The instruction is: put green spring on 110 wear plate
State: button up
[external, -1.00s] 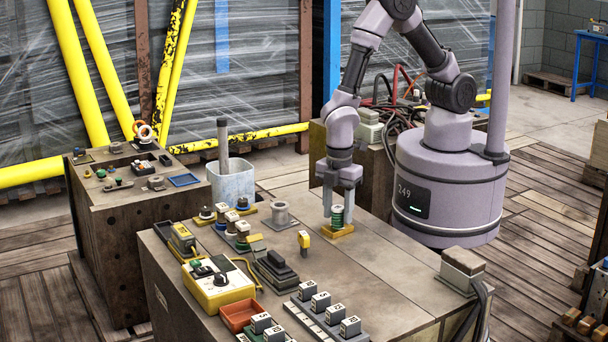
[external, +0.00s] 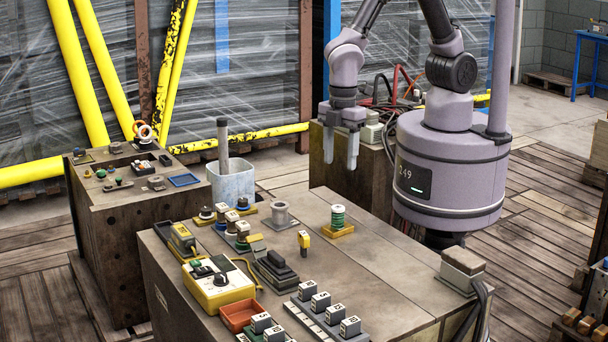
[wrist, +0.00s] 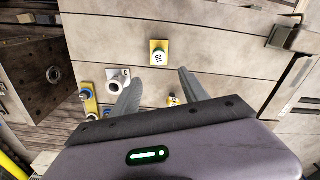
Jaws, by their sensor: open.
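The green spring (external: 338,217) stands upright on a yellow plate (external: 345,231) near the back edge of the big bench. In the wrist view the yellow plate (wrist: 153,44) lies beyond the fingertips, with a white label on or beside the spring (wrist: 160,57) that seems to read 110. A little green shows at the spring's edge there. My gripper (external: 340,162) is open and empty, raised above and behind the spring and apart from it. In the wrist view its two fingers (wrist: 158,85) are spread wide with nothing between them.
A grey spool (external: 280,214) stands left of the plate. Several labelled parts, a yellow control box (external: 217,286), a red tray (external: 238,316) and numbered blocks (external: 320,301) fill the bench's left and front. The bench's right is mostly clear.

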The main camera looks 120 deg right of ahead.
jog(key=s+a+r+m+t+y, duration=0.1)
jog(key=s+a+r+m+t, duration=0.1)
jog(key=s+r+m, duration=0.2)
jog(key=s+a+r+m+t+y, duration=0.1)
jog(key=s+r+m+t, duration=0.2)
jog(key=s+r, duration=0.8)
notch_tip(320, 180, up, 6)
jog(key=shift+a+f+m, duration=0.2)
jog(key=shift+a+m, duration=0.15)
jog(key=shift+m, duration=0.25)
